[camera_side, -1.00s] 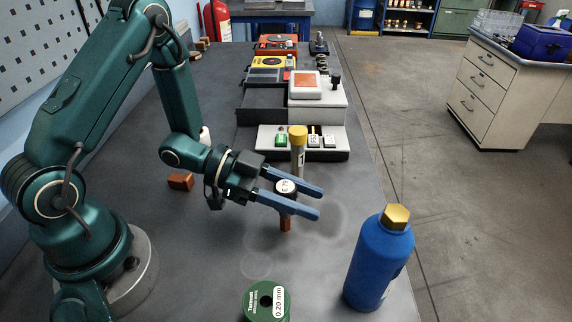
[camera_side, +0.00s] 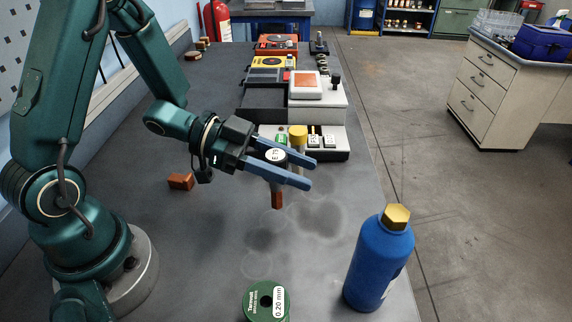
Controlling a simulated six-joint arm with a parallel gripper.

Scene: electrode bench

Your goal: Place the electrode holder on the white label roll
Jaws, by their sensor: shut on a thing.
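The electrode holder (camera_side: 277,177), a dark upright piece with a round white marked top and a copper-brown lower end, is held between the blue fingers of my gripper (camera_side: 309,173). The gripper is shut on it. Its lower end hangs above the bench, with shadows on the bench below and to the right. I cannot make out the white label roll in this view; it may be hidden behind my arm.
A green wire spool (camera_side: 251,309) is at the bottom edge. A blue bottle (camera_side: 375,262) with a gold cap stands front right. A brown block (camera_side: 180,182) lies left of the gripper. A yellow-capped tube (camera_side: 298,135) and instruments stand behind. The centre bench is clear.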

